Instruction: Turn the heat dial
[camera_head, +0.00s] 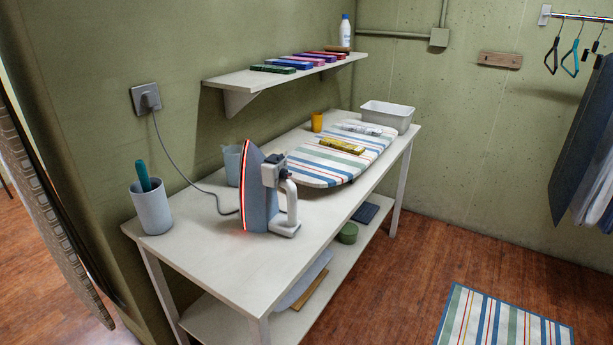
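A blue-grey iron (257,202) stands upright on its heel on the white table (215,262), left of the ironing board. Its soleplate faces left and a red line glows along its edge. Its white and grey handle (291,205) faces right. A pale block with dark parts (272,172) sits high on the handle side; I cannot tell whether this is the heat dial, and no dial marking is readable. A grey cord (184,178) runs from the wall socket (146,98) down toward the iron. Neither of my grippers is in view.
A striped ironing board (318,172) holds a yellow packet (342,146). A grey cup (152,208) stands at the table's left end, a pale blue cup (232,164) behind the iron. A wall shelf (228,82) overhangs the back. The front table edge beside the iron is clear.

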